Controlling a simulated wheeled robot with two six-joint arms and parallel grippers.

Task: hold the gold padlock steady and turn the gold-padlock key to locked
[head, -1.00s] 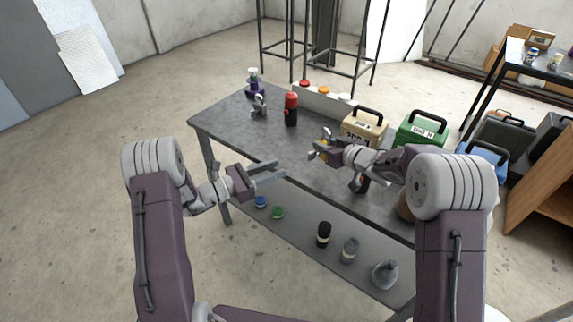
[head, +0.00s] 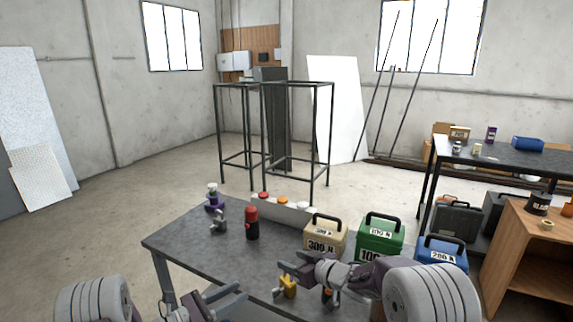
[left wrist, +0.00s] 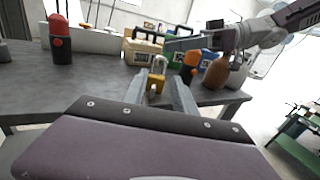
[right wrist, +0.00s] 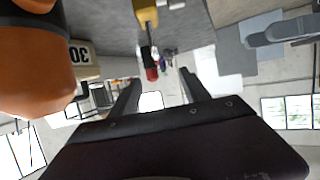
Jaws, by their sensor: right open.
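The gold padlock (head: 288,287) stands on the grey table with its shackle up; in the left wrist view it (left wrist: 156,84) appears between and beyond my left fingertips. My left gripper (head: 228,299) is open and empty at the table's front, apart from the padlock. My right gripper (head: 287,269) is open and close above and beside the padlock in the head view. In the right wrist view, turned upside down, the padlock (right wrist: 146,14) lies beyond the fingertips. I cannot make out the key or its position.
A red bottle (head: 252,223) and a small grey device (head: 218,222) stand further back. Beige (head: 326,238), green (head: 380,238) and blue (head: 441,253) weight cases line the right side. A large orange object (right wrist: 35,65) is close to my right wrist.

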